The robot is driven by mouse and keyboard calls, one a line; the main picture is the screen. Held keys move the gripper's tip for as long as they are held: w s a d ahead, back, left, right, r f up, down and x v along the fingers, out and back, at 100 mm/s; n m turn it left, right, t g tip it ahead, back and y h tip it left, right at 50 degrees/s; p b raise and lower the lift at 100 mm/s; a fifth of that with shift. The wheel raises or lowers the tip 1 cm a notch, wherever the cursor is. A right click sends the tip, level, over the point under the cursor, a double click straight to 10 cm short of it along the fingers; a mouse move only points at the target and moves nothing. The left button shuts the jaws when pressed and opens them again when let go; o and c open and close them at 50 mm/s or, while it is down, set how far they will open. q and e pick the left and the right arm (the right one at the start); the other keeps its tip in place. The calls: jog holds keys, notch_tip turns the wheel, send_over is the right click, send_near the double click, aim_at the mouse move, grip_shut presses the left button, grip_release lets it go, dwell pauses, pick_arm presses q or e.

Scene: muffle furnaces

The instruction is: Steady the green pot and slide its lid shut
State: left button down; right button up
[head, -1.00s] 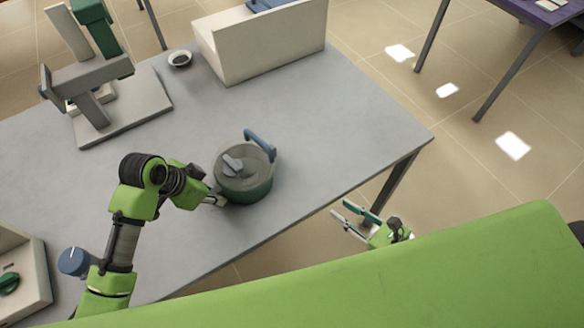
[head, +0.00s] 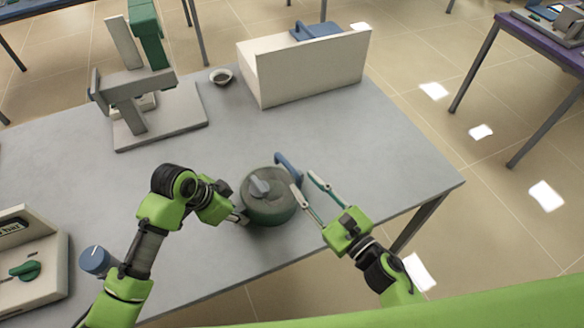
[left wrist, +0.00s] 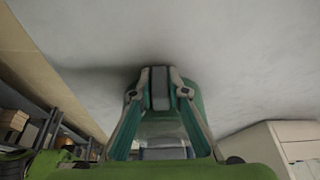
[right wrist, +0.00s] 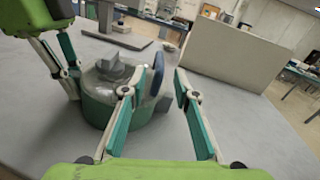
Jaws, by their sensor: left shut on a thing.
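The green pot (head: 268,212) stands upright near the front edge of the grey table. Its greyish lid (head: 257,181) has a grey knob on top, and a blue upright handle (head: 288,169) rises at its far right side. My left gripper (head: 241,218) is at the pot's left side, shut on a grey lug (left wrist: 160,88) of the pot. My right gripper (head: 305,182) is open at the pot's right, its fingers pointing toward the blue handle, which shows between the fingertips in the right wrist view (right wrist: 154,80). I cannot tell whether they touch it.
A cream box-shaped block (head: 305,72) stands at the back right. A small bowl (head: 221,76) and a grey stand (head: 160,118) are at the back left. A cream unit with a green knob (head: 28,268) is at the front left.

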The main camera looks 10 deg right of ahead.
aim_at(278, 155)
jog(key=x, duration=0.8)
jog(key=shift+w+a, duration=0.1)
jog(key=shift+w, duration=0.1)
grip_shut()
jog(key=shift+s+a, duration=0.3)
jog(key=shift+a, duration=0.15)
grip_release()
pick_arm(q)
jog(key=shift+r, duration=0.1)
pick_arm(e)
jog(key=v, duration=1.2)
dwell(0.7)
